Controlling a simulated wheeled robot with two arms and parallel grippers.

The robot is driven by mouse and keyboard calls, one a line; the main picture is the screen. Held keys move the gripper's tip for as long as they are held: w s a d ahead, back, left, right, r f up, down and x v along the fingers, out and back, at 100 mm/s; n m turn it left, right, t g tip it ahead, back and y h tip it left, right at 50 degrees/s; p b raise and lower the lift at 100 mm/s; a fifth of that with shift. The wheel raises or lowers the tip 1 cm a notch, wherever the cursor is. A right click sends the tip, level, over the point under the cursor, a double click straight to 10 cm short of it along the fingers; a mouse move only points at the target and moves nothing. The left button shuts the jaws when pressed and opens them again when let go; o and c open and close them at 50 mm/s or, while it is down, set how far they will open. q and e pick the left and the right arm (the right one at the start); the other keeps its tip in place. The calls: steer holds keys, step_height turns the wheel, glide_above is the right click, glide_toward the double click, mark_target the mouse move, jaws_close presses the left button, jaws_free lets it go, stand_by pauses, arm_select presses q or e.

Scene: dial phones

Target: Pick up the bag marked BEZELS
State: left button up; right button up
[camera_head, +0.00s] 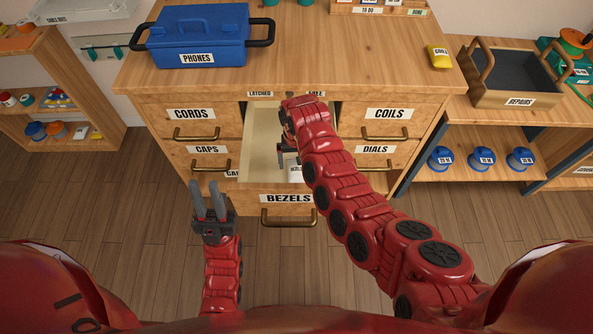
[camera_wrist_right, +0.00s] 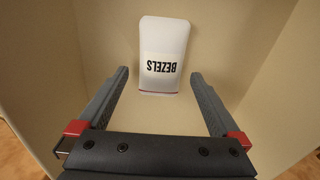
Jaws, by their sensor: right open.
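The bag marked BEZELS (camera_wrist_right: 164,72) is a small pale packet with black print. In the right wrist view it lies on the cream floor of the drawer, beyond the fingertips and between their lines. In the head view a small part of it seems to show beside my right gripper (camera_head: 288,158), which reaches down into the open BEZELS drawer (camera_head: 288,198). My right gripper (camera_wrist_right: 158,74) is open and empty, apart from the bag. My left gripper (camera_head: 209,184) is open and empty, in front of the cabinet and left of the drawer.
Drawer walls (camera_wrist_right: 55,60) stand close around my right gripper. Shut drawers CORDS (camera_head: 190,113), CAPS (camera_head: 206,149), COILS (camera_head: 388,113) and DIALS (camera_head: 374,149) flank it. A blue PHONES box (camera_head: 197,40) and a yellow bag (camera_head: 439,56) stand on the cabinet top.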

steer(key=shift+f, duration=0.95)
steer(key=c, duration=1.4)
